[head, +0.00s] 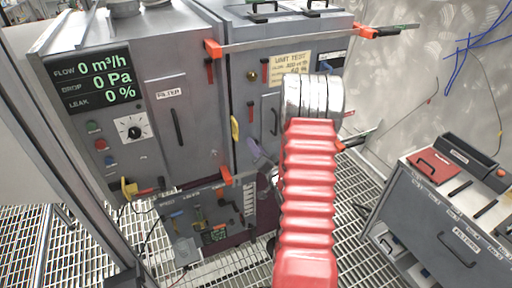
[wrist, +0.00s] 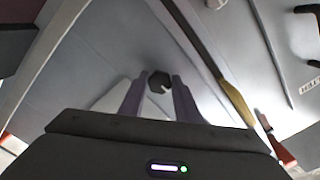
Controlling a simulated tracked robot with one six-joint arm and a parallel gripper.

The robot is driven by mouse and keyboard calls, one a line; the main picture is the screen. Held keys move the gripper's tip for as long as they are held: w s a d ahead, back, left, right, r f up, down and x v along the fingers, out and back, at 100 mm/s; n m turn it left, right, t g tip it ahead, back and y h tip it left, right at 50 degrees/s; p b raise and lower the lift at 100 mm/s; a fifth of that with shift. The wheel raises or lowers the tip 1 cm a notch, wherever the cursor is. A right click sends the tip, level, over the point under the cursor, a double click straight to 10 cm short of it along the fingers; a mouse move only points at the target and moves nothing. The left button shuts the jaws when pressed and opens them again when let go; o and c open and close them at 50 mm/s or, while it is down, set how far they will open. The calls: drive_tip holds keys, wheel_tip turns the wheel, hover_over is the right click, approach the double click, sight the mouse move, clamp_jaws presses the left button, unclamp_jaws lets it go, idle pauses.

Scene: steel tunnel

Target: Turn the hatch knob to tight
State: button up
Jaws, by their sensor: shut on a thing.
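In the wrist view, a small dark faceted knob (wrist: 160,81) sits between the tips of the two pale purple fingers of my gripper (wrist: 160,97). The fingers are shut on it from both sides, against a grey panel. In the head view, the lilac fingers of my gripper (head: 256,150) show at the lower part of the grey hatch door (head: 240,150), left of my red arm. The knob cannot be made out there. My arm covers the door's lower right. I cannot tell from the frames how tight the knob is.
A display (head: 95,78) on the cabinet reads flow 0, drop 0 Pa and leak 0 %. A yellow handle (head: 235,129) is close above left of my gripper. A bar with orange ends (head: 290,40) crosses the cabinet's top. A grey drawer cabinet (head: 440,220) stands at right.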

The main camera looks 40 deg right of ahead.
drive_tip(key=shift+s+f+m, duration=0.15)
drive_tip(key=shift+f+m, duration=0.1)
drive_tip(key=shift+m, duration=0.35)
drive_tip(key=o, duration=1)
drive_tip(key=shift+r, duration=0.15)
drive_tip(key=shift+o, duration=0.2)
drive_tip(key=v, duration=1.3)
drive_tip(key=shift+s+a, duration=0.15)
drive_tip(key=shift+s, duration=0.15)
